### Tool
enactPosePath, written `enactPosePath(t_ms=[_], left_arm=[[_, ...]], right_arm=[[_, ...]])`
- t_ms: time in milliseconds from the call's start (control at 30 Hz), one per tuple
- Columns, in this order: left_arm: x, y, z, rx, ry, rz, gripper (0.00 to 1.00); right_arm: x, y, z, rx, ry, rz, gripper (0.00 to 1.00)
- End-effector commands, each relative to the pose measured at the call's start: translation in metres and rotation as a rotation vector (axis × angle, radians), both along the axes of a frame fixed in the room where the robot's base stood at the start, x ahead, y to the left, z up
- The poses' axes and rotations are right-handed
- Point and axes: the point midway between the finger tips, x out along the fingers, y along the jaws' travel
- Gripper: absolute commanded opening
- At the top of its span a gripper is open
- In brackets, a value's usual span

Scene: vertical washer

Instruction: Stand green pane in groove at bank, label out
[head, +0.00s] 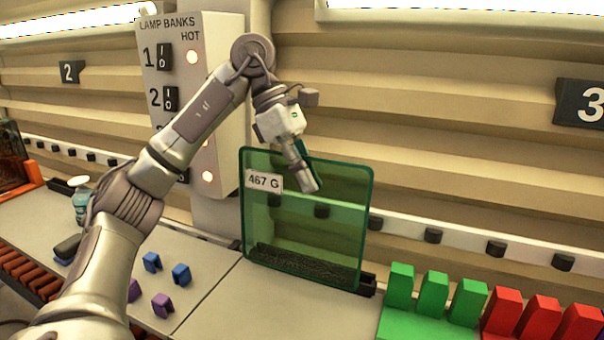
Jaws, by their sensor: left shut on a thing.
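The green pane (335,225) is a see-through sheet with a darker green rim. It stands nearly upright, leaning slightly, in the middle of the head view. Its white label "467 G" (263,182) is at the upper left and faces me. My left gripper (309,186) reaches down over the top edge and is shut on the pane at its upper middle. The pane's lower edge is at a dark grooved holder (367,284) on the bench. I cannot tell whether it is fully seated there. My right gripper is out of view.
A lamp panel (194,95) with switches and red lights stands behind my left arm. Green blocks (435,287) and red blocks (540,318) are at the lower right. Blue clips (181,273) and purple clips (162,304) lie on the bench. A sign "3" (590,103) hangs at right.

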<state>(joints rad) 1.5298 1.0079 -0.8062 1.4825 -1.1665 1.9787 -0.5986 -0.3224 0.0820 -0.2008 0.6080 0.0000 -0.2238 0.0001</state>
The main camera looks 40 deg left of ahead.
Motion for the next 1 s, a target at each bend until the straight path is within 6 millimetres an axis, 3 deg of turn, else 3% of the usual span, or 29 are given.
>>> enactPosePath(t_ms=[200,300,667,1000], left_arm=[[0.017,0.004,-0.005,-0.003,-0.002,0.0,0.0],[0.025,0.006,-0.007,-0.003,-0.003,0.001,0.0],[0.054,0.012,-0.016,-0.003,-0.001,-0.001,0.0],[0.07,0.017,-0.022,-0.002,-0.004,-0.001,0.0]], right_arm=[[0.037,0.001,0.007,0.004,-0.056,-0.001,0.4],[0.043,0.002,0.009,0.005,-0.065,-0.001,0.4],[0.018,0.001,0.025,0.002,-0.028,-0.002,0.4],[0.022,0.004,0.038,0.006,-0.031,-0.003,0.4]])
